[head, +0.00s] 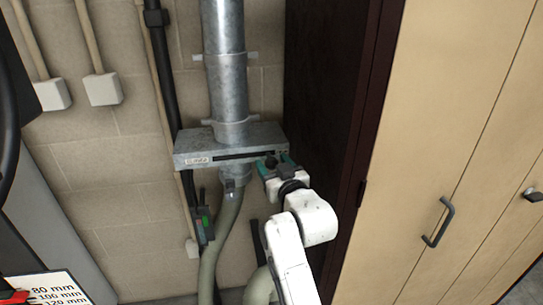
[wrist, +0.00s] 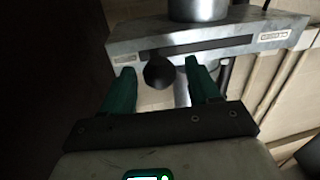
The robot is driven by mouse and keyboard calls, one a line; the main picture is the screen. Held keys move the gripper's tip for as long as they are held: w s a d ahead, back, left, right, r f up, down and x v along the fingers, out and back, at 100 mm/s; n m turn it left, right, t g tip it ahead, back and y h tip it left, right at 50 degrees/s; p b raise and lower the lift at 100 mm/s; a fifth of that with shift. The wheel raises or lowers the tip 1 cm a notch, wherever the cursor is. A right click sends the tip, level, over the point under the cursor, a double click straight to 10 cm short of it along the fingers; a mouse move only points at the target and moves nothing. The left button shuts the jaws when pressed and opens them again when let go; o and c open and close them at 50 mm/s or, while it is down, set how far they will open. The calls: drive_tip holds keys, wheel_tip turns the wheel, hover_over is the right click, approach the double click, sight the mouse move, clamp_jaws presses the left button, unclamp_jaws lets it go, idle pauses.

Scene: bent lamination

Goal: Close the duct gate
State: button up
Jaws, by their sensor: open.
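The duct gate is a flat grey metal box (head: 222,144) around a vertical round duct (head: 224,60) in the head view, with a long dark slot in its front face. It also shows across the top of the wrist view (wrist: 200,38). A dark rounded knob (wrist: 159,72) stands out below the slot, towards its left end in the wrist view. My gripper (head: 274,164) is at the right end of the box. Its green fingers (wrist: 160,76) are open, one on each side of the knob. Whether they touch it cannot be told.
A dark cabinet side (head: 325,90) stands close on the right, with pale doors (head: 440,120) and a handle (head: 438,222). A grey-green hose (head: 224,225) hangs under the gate. A dark device with a green light (head: 204,222) is on the block wall beside the hose.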

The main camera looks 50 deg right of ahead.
drive_tip(key=shift+w+d, duration=0.3)
drive_tip(key=shift+w, duration=0.35)
drive_tip(key=shift+c, duration=0.2)
clamp_jaws()
